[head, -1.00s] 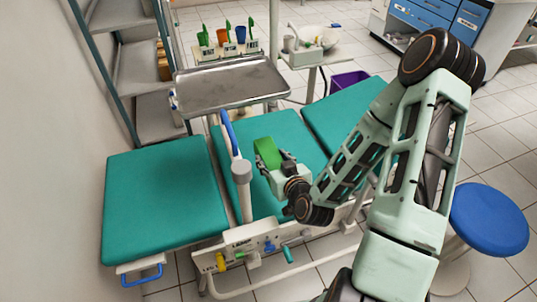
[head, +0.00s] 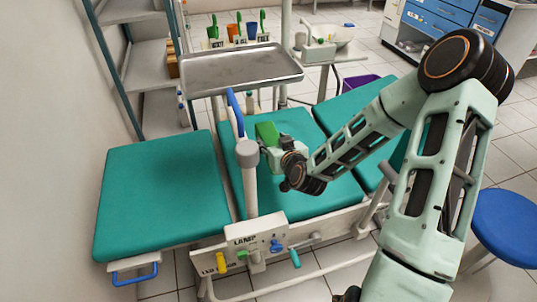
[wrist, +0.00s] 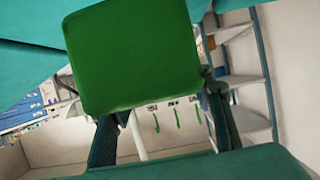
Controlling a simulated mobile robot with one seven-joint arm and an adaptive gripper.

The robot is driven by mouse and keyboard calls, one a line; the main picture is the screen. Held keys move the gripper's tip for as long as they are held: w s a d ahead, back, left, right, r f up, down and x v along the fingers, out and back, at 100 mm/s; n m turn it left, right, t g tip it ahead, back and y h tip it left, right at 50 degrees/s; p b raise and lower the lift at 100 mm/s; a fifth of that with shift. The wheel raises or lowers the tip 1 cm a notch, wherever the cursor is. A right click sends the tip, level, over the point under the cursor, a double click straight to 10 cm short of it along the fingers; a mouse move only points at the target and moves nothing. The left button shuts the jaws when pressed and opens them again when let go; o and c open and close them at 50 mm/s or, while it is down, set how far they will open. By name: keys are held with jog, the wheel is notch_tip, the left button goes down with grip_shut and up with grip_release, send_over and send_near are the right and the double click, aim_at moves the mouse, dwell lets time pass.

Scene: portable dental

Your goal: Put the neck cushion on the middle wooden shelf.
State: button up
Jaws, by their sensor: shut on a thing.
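The neck cushion is a green block (head: 266,132), small in the head view above the teal dental chair. It fills the upper middle of the wrist view (wrist: 135,55). My gripper (head: 272,148) is shut on it, with a dark finger on either side in the wrist view. The shelf rack (head: 110,62) stands at the back left against the wall, with teal posts. Its middle board (head: 146,62) looks grey-beige rather than clearly wooden. The cushion is apart from the rack. The rack also shows at the right of the wrist view (wrist: 242,80).
Brown boxes (head: 172,66) sit at the middle board's right end. The teal chair (head: 160,195) spreads below. A blue stool (head: 507,225) is at right.

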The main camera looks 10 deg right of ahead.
aim_at(269, 144)
jog(key=w+f, duration=0.1)
jog(key=w+f+b, duration=0.1)
jog(key=f, duration=0.1)
jog(key=w+f, duration=0.2)
jog(key=shift+a, duration=0.35)
jog(key=shift+w+f+b, duration=0.15)
jog(key=shift+f+b, duration=0.25)
jog(key=shift+f, duration=0.6)
jog(key=shift+w+f+b, duration=0.15)
jog(key=shift+f+b, duration=0.25)
jog(key=shift+f, duration=0.55)
jog(key=shift+f, duration=0.1)
jog(key=o, duration=0.7)
jog(key=shift+f, duration=0.1)
jog(key=o, duration=0.5)
